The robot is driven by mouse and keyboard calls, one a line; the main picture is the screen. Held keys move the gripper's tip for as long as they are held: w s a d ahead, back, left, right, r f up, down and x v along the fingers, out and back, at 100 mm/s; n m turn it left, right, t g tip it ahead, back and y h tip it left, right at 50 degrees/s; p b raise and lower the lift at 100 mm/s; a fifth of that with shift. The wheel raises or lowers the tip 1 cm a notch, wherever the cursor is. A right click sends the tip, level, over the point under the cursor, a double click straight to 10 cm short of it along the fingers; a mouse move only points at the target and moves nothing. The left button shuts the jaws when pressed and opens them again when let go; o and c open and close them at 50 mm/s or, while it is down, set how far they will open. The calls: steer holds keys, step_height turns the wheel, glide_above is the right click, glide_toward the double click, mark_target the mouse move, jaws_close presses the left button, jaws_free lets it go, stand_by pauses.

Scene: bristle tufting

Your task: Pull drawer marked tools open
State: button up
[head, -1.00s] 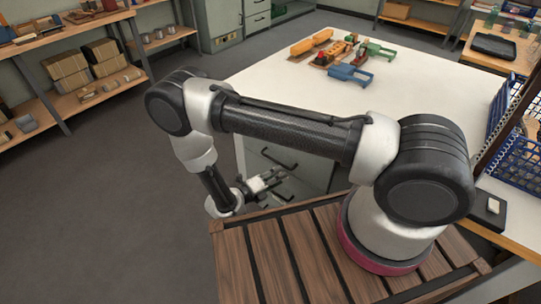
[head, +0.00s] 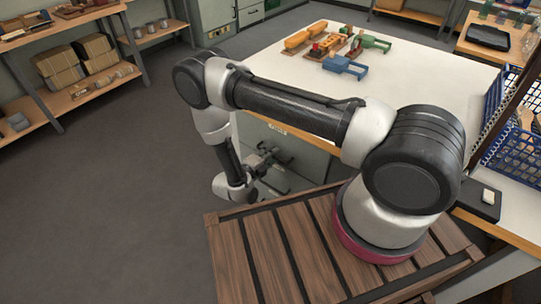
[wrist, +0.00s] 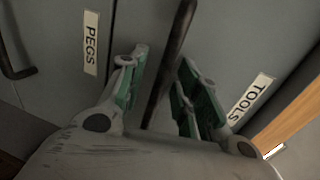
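The drawer marked TOOLS (wrist: 222,45) is a grey front just below the wooden table edge, and its label (wrist: 251,98) reads clearly in the wrist view. The drawer looks shut. Its dark bar handle (wrist: 170,65) runs between the two green-padded fingers of my gripper (wrist: 162,75). The fingers are apart, one on each side of the bar; I see gaps and cannot tell any contact. In the head view my gripper (head: 265,160) is at the cabinet front, below a pale label (head: 277,127), and hides the handle.
The drawer marked PEGS (wrist: 50,70) adjoins, with its own dark handle (wrist: 12,62). The white tabletop (head: 420,80) overhangs the cabinet, with colored toy-like parts on it. A slatted wooden surface (head: 300,245) lies in front. The floor (head: 130,190) on the left is clear.

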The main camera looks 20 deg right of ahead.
jaws_close()
